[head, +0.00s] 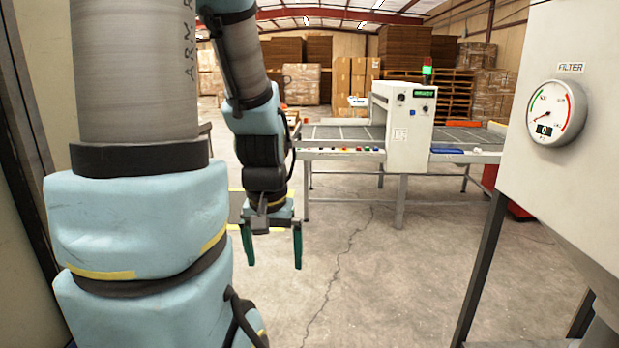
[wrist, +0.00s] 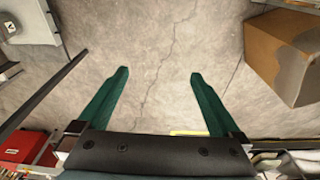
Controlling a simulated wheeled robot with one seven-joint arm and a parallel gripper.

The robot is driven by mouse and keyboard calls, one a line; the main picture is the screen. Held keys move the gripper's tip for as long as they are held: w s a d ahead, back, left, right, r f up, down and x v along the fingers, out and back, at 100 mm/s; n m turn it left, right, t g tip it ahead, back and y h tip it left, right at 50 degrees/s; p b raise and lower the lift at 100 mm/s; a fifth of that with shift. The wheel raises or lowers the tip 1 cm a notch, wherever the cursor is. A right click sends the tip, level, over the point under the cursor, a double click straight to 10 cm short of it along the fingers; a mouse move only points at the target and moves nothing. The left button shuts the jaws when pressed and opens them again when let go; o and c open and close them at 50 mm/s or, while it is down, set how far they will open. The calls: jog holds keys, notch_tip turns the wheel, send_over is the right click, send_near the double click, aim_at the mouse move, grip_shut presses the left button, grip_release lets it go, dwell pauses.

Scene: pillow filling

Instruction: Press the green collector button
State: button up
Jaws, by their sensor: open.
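My gripper (head: 272,250) hangs open and empty, pointing down, over bare floor left of centre in the head view. Its two green fingers are spread wide in the wrist view (wrist: 158,76), with only concrete between them. A white cabinet (head: 540,190) with a round FILTER gauge (head: 556,113) stands close on the right; the gauge reads 0. No green button shows on the visible part of this cabinet. Small coloured buttons (head: 360,149), some green and red, line the front edge of the conveyor table; no label on them is readable. My gripper is apart from all of these.
The conveyor table (head: 340,156) with a white machine housing (head: 407,125) stands beyond my gripper. A cardboard box (wrist: 288,52) lies right in the wrist view, and a red object (wrist: 22,146) at lower left. Dark legs (head: 483,265) support the cabinet. The middle floor is clear.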

jog(key=shift+c, duration=0.2)
grip_shut()
dwell(0.6)
dwell(0.9)
